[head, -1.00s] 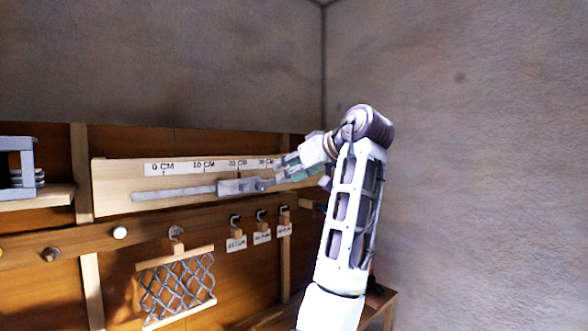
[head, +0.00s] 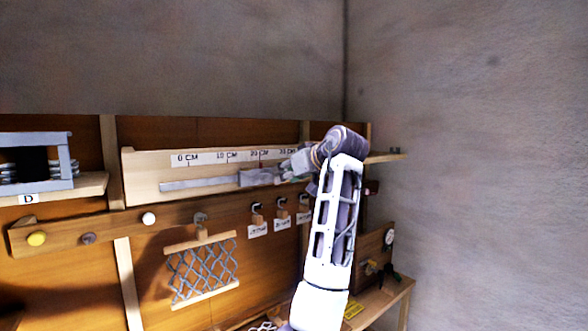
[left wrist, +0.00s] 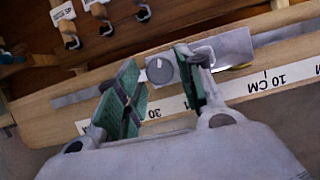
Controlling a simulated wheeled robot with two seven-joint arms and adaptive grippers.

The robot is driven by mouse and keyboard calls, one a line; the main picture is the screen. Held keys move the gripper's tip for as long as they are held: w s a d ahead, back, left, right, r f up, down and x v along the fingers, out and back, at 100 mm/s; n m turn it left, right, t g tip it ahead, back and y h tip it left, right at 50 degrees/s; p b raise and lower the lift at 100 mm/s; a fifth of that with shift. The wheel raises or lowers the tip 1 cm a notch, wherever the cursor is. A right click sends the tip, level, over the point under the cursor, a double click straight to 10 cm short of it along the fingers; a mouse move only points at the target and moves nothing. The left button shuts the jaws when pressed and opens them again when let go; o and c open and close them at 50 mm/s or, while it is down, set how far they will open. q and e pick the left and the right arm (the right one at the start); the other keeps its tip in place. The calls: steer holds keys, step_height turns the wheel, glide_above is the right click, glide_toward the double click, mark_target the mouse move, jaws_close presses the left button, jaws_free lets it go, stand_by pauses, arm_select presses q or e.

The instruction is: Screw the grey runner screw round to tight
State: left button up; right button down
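The grey runner (head: 254,177) sits on a flat grey rail (head: 200,184) along a pale wooden board, near the 20 CM mark. In the left wrist view the runner (left wrist: 232,46) shows behind the right finger. The round grey runner screw (left wrist: 160,70) has a white mark on its face and lies between my left gripper's fingertips. My left gripper (left wrist: 158,68) has two green-padded fingers standing apart, with a narrow gap on each side of the screw. In the head view the left gripper (head: 290,167) hides the screw. My right gripper is out of view.
Below the board, hooks carry labelled tags (head: 283,224) and a lattice (head: 203,268) hangs further left. A peg rail has a yellow knob (head: 37,239) and a white knob (head: 149,218). A grey frame (head: 62,160) stands on the left shelf. A bare wall is at the right.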

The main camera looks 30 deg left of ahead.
arm_select(q)
steer(key=shift+w+a+f, duration=0.2)
steer(key=shift+a+f, duration=0.05)
steer(key=shift+a, duration=0.3)
steer(key=c, duration=0.8)
